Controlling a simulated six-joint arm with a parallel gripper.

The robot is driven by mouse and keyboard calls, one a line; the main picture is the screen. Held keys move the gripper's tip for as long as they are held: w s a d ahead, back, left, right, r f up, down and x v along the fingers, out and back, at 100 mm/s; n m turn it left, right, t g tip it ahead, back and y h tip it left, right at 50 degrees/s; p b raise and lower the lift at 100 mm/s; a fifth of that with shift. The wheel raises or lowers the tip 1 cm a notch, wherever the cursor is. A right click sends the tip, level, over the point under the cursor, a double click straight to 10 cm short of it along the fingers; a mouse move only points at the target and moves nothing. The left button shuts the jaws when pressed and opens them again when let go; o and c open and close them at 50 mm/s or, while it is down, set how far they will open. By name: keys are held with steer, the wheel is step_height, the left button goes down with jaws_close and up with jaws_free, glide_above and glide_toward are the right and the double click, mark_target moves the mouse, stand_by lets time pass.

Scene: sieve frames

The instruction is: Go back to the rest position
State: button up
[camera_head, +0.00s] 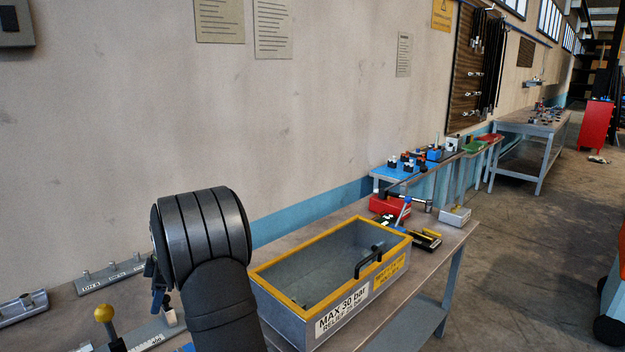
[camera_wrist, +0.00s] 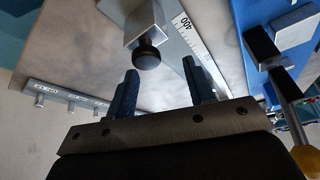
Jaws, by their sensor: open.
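My gripper (camera_wrist: 160,67) shows in the wrist view with its two blue ridged fingers apart and nothing between them. Beyond the fingertips is a metal block with a black knob (camera_wrist: 147,55), next to a white scale (camera_wrist: 192,38) marked 400. I cannot tell the exact gap between fingers and knob. In the head view my dark arm hides most of the gripper, over the left part of the workbench. Below it stand a yellow ball-topped lever (camera_head: 104,314) and part of a scale fixture (camera_head: 150,337).
A grey metal box with a yellow rim (camera_head: 290,258) stands right of my arm. A pegged rail (camera_head: 110,274) lies near the wall; it also shows in the wrist view (camera_wrist: 66,97). Red and black items (camera_head: 390,205) lie beyond the box. A blue plate (camera_wrist: 292,32) is at right.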

steer(key=s+a, duration=1)
steer(key=v, duration=1.6)
steer(key=shift+r, duration=0.2)
steer(key=o, duration=1.1)
steer(key=shift+o, duration=0.2)
steer(key=w+d+m+t, duration=0.4)
steer(key=d+m+t, duration=0.1)
steer(key=d+m, duration=0.7)
steer(key=w+a+f, duration=0.1)
steer(key=a+f, duration=0.1)
steer(key=f, duration=0.3)
steer(key=w+a+f+m, duration=0.1)
steer(key=a+f, duration=0.1)
steer(key=f, duration=0.2)
steer(key=shift+w+f+m+h, duration=0.25)
steer(key=shift+f+m+h, duration=0.05)
steer(key=shift+f, duration=0.1)
steer(key=shift+d+r, duration=0.1)
